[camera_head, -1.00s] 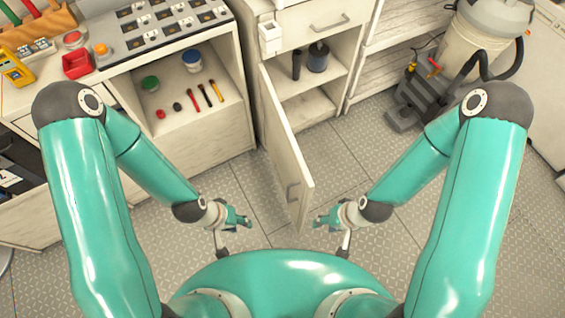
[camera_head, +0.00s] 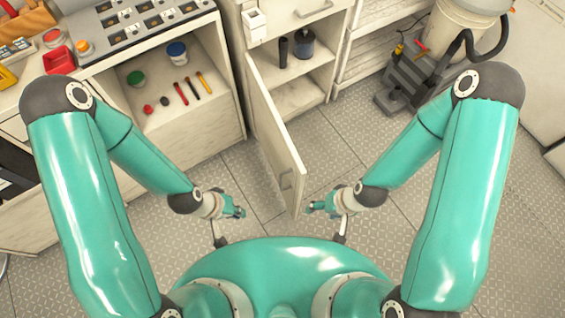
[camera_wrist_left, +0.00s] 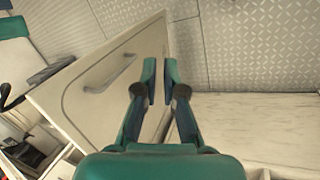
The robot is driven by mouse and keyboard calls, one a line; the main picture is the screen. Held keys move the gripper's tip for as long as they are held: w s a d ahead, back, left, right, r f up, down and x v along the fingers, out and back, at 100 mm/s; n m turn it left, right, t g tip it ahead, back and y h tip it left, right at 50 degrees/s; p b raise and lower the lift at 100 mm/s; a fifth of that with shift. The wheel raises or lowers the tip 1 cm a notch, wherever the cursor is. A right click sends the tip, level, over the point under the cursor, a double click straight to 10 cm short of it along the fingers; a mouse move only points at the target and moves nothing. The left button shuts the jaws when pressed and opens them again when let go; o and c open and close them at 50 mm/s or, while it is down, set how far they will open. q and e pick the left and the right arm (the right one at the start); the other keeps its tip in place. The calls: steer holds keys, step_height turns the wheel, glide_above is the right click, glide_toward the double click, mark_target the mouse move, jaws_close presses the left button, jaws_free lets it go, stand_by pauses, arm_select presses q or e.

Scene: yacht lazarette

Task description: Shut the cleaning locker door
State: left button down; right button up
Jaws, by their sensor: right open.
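The cleaning locker door (camera_head: 272,135) is a pale panel standing wide open, swung out toward me from the left side of the locker. Its handle (camera_head: 287,181) is near the free edge, on the face toward the left. My left gripper (camera_head: 241,212) is left of that edge, apart from it, and open with a narrow empty gap. In the left wrist view the door (camera_wrist_left: 75,100) and handle (camera_wrist_left: 110,72) show beyond the fingers (camera_wrist_left: 159,75). My right gripper (camera_head: 310,208) is open and empty, just right of the free edge; contact cannot be told.
The locker (camera_head: 300,85) holds a dark bottle (camera_head: 283,52) and a dark canister (camera_head: 304,45) on its shelf. A vacuum cleaner (camera_head: 420,75) stands at the right. A workbench with an open shelf (camera_head: 195,115) is on the left. The floor (camera_head: 335,140) before the locker is clear.

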arm_select(q)
steer(key=w+d+r+m+t+h+b, duration=0.2)
steer(key=w+d+r+m+h+b, duration=0.25)
steer(key=m, duration=0.45)
steer(key=m+b, duration=0.7)
steer(key=b, duration=0.8)
glide_toward(296, 174)
steer(key=x, duration=0.6)
steer(key=shift+s+a+f, duration=0.2)
steer(key=shift+a+f, duration=0.15)
steer(key=shift+f, duration=0.1)
steer(key=shift+w+d, duration=0.2)
steer(key=shift+d, duration=0.2)
